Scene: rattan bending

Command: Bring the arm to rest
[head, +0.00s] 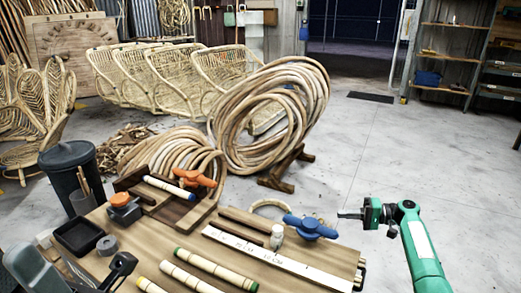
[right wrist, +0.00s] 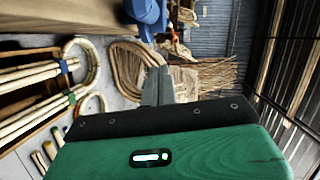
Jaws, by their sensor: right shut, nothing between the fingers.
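My right gripper (head: 350,215) is at the end of my green arm, just off the right edge of the workbench (head: 218,262). Its fingers are together and point left, with nothing between them. In the right wrist view the closed grey fingers (right wrist: 158,87) stand above the green housing. The blue-handled clamp (head: 310,227) is on the bench left of the fingertips, apart from them in the head view; blue also shows in the right wrist view (right wrist: 148,12). A dark grey part (head: 117,268) at the lower left seems to be my left gripper; its jaws are unclear.
The bench holds a white ruler (head: 270,259), bamboo-coloured rods (head: 215,270), an orange-handled clamp (head: 195,177) and a black tray (head: 78,236). Large rattan coils (head: 235,140) stand behind it. The floor (head: 440,160) right of the bench is clear up to the shelves (head: 448,55).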

